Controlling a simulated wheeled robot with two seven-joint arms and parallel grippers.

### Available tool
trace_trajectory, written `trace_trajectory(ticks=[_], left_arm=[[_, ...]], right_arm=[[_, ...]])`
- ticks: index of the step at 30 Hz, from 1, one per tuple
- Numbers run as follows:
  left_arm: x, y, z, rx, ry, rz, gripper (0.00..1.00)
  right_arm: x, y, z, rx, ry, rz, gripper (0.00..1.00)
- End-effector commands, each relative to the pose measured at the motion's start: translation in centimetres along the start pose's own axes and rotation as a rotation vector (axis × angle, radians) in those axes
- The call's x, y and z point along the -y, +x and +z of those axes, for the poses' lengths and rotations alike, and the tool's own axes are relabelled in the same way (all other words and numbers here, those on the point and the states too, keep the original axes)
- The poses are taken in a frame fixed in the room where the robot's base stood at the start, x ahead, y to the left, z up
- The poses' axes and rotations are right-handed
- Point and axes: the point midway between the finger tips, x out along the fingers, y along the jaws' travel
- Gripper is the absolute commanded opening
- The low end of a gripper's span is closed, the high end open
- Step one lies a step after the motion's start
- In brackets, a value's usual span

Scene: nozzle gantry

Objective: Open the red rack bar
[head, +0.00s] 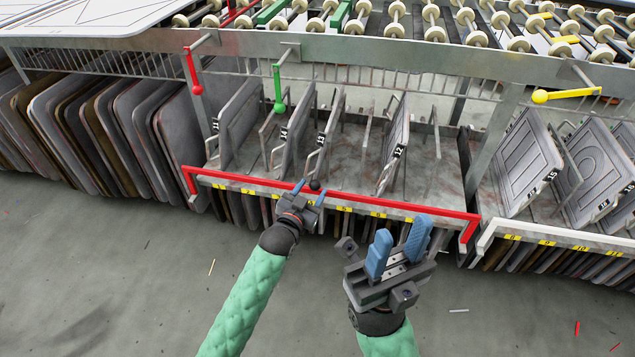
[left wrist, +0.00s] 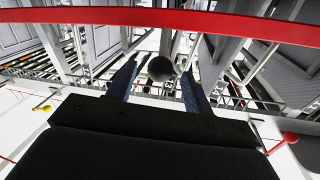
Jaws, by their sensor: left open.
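The red rack bar (head: 240,179) runs across the front of the middle rack section, with bent ends at left and right. It also crosses the top of the left wrist view (left wrist: 120,16). A dark round knob (head: 315,185) sits at the bar's middle. My left gripper (head: 308,192) is at the bar, open, with its blue fingers on either side of the knob. In the left wrist view the knob (left wrist: 160,68) shows between the fingertips; contact cannot be told. My right gripper (head: 400,243) is open and empty, in front of the bar's right part.
Numbered grey plates (head: 394,145) stand in the rack behind the bar. A white bar (head: 560,234) fronts the right section. Red (head: 194,75), green (head: 278,90) and yellow (head: 565,95) levers hang from the upper beam (head: 350,48). The floor in front is mostly clear.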

Motion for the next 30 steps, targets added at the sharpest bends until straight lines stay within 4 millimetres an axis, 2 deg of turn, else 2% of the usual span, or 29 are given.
trace_trajectory(ticks=[3,9,14,22,30], left_arm=[[0.0,1.8,0.1,-0.001,0.0,0.0,0.52],[0.0,4.0,0.1,0.0,-0.001,0.0,0.52],[0.0,4.7,0.1,0.001,0.0,0.001,0.52],[0.0,4.7,0.1,0.001,0.0,0.001,0.52],[0.0,4.7,0.1,0.001,0.0,0.001,0.0]], right_arm=[[0.1,-0.3,0.1,-0.002,0.008,0.004,0.36],[0.1,-0.5,0.2,-0.005,0.018,0.008,0.36],[0.1,-0.5,0.2,-0.006,0.021,0.01,0.36],[0.1,-0.4,0.2,-0.006,0.022,0.009,0.36],[0.2,-0.4,0.2,-0.006,0.022,0.009,0.36]])
